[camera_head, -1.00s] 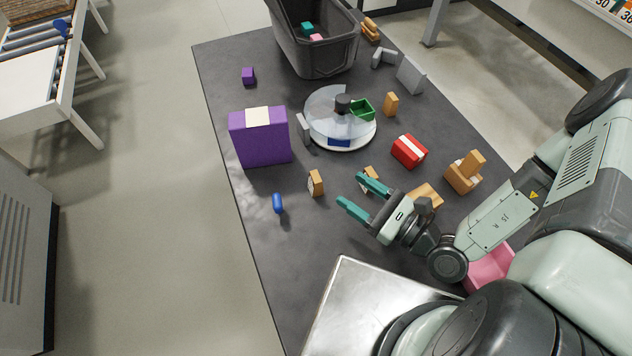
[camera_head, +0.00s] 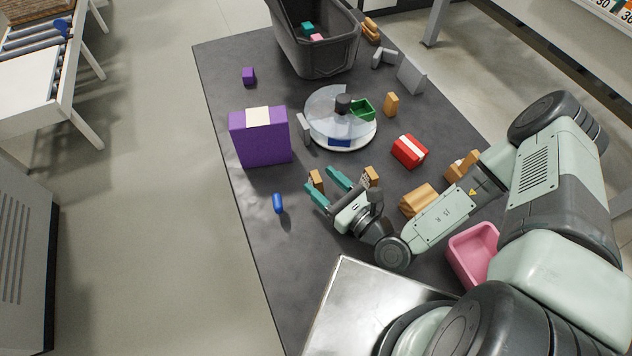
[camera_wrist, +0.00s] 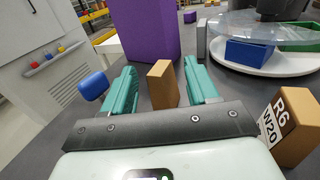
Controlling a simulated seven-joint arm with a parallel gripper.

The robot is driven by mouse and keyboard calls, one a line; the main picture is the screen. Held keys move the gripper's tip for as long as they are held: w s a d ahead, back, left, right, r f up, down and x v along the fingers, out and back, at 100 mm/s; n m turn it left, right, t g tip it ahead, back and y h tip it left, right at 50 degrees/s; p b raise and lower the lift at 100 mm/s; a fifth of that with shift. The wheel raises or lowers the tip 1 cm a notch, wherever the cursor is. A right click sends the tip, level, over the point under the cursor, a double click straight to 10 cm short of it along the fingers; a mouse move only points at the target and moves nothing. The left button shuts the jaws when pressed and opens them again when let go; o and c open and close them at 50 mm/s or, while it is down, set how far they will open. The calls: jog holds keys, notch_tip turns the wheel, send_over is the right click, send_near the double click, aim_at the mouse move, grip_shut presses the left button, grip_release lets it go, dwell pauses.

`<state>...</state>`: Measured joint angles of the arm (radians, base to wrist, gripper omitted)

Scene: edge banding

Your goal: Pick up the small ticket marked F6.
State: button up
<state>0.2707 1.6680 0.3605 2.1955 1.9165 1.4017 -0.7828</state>
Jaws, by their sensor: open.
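My gripper (camera_head: 321,181) is open, its two teal fingers pointing at a small tan block (camera_head: 316,177). In the wrist view the gripper (camera_wrist: 160,88) has this block (camera_wrist: 162,86) standing upright between its fingers, with gaps to both sides. The block's face towards the wrist camera is plain; any marking is hidden. A second tan block (camera_head: 372,175) stands to the right, outside the fingers. In the wrist view this block (camera_wrist: 294,125) carries a white label reading R6 W20. I cannot read F6 anywhere.
A blue cylinder (camera_head: 278,203) lies left of the gripper. A purple box (camera_head: 262,145) stands beyond, beside a round turntable (camera_head: 357,142). A red block (camera_head: 409,151), tan pieces (camera_head: 419,200) and a pink bin (camera_head: 468,262) are to the right. A grey tote (camera_head: 318,62) stands at the back.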

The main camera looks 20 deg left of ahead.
jog(key=shift+x, duration=1.5)
grip_shut()
